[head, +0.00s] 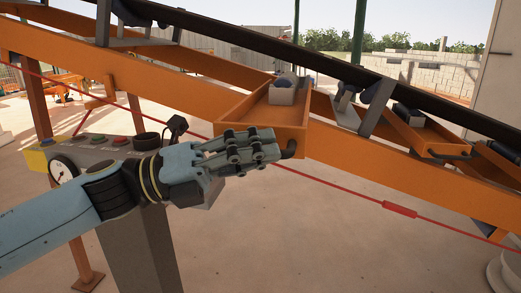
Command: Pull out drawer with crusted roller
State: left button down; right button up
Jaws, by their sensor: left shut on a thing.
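An orange drawer (240,118) juts out from under the sloping conveyor. A pale grey block-shaped bracket (281,96) with a dark blue-grey roller (283,82) sits inside it. Whether the roller is crusted is too small to tell. My left gripper (276,149) is at the drawer's front and shut on its dark handle (291,149). The fingers hide most of the handle and part of the drawer front. My right gripper is not in view.
Other orange drawers (424,136) with rollers line the conveyor frame to the right. A red pull cord (340,187) with a red tag (399,209) runs below the drawer. A control box (95,150) with buttons and a gauge (64,169) stands left. The floor (320,245) below is clear.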

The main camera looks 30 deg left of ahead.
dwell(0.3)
pick_arm(q)
jog(key=c, duration=1.3)
grip_release()
jog(key=shift+c, duration=0.2)
jog(key=v, duration=1.2)
jog(key=shift+f, duration=0.1)
